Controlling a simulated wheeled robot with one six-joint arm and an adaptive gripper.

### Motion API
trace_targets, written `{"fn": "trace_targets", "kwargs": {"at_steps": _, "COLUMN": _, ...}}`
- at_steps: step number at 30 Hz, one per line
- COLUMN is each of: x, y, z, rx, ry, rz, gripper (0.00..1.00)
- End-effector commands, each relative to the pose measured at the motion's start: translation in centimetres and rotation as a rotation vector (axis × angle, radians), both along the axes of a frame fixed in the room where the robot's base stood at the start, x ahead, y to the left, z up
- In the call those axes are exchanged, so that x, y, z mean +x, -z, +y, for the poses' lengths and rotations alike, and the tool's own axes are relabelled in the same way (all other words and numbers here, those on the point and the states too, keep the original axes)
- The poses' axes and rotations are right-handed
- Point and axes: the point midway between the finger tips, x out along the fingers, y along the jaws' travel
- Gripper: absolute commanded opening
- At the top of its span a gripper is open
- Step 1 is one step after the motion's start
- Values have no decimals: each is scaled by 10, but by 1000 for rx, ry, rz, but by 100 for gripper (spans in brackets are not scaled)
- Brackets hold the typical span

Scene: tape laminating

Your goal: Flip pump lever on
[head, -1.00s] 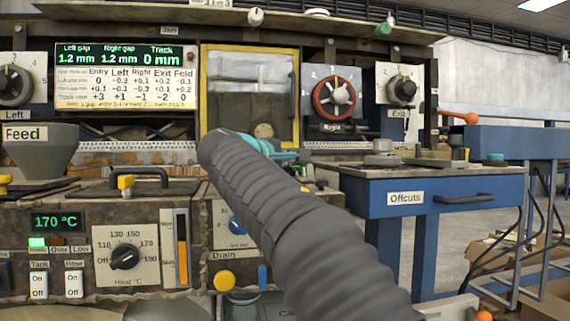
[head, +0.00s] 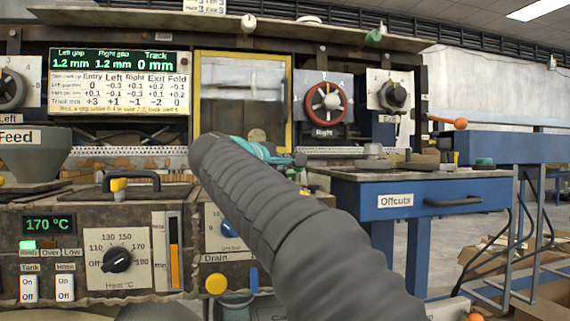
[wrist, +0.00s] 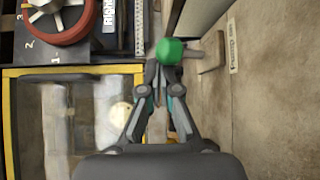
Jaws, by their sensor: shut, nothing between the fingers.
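A green ball knob (wrist: 170,50) shows in the wrist view, just beyond my fingertips; it looks like the end of a lever. In the head view my gripper (head: 268,151) is partly hidden by my own grey arm, in front of the machine below the yellow-framed window.
The yellow-framed window (head: 243,58) and red handwheel (head: 328,102) stand behind my gripper. A blue offcuts bench (head: 440,199) is to the right. In the wrist view a brown surface (wrist: 270,110) with a small label (wrist: 232,46) fills the right side.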

Motion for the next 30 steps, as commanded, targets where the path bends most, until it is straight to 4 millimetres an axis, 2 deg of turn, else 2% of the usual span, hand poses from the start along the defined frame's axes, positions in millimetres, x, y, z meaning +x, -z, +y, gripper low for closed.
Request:
{"fn": "trace_targets", "kwargs": {"at_steps": 25, "x": -7, "y": -1, "z": -3, "rx": 1, "ry": 6, "rz": -3, "gripper": 0}}
{"fn": "trace_targets", "kwargs": {"at_steps": 30, "x": -17, "y": -2, "z": 4, "rx": 2, "ry": 3, "rz": -3, "gripper": 0}}
